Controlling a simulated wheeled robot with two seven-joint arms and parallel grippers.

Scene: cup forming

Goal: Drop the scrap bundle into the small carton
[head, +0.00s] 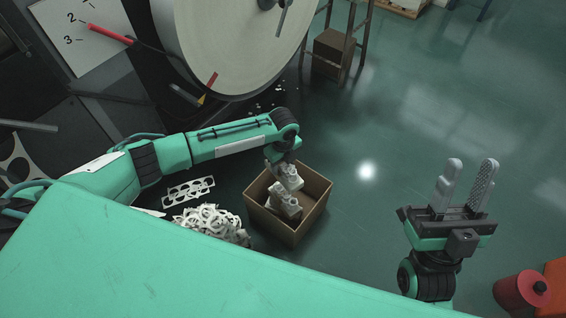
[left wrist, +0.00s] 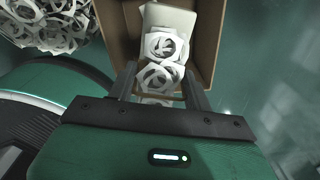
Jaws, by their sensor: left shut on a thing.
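The scrap bundle (head: 289,207) is a pale stack of cut-out sheet pieces with round holes. It also shows in the left wrist view (left wrist: 165,48), between my fingers and beyond them. The small carton (head: 318,190) is an open brown box on the floor; its wall shows in the left wrist view (left wrist: 207,40). My left gripper (head: 283,170) points down over the carton's opening, shut on the bundle, whose lower part is inside the carton's walls. Whether the bundle touches the bottom cannot be told. My right gripper (head: 465,186) is open and empty, far right of the carton.
A heap of loose ring scrap (head: 210,222) lies left of the carton, near a perforated strip (head: 189,190). A big pale roll (head: 235,45) stands behind. A rack with a brown box (head: 333,54) is farther back. The floor right of the carton is clear. A red spool (head: 520,292) stands lower right.

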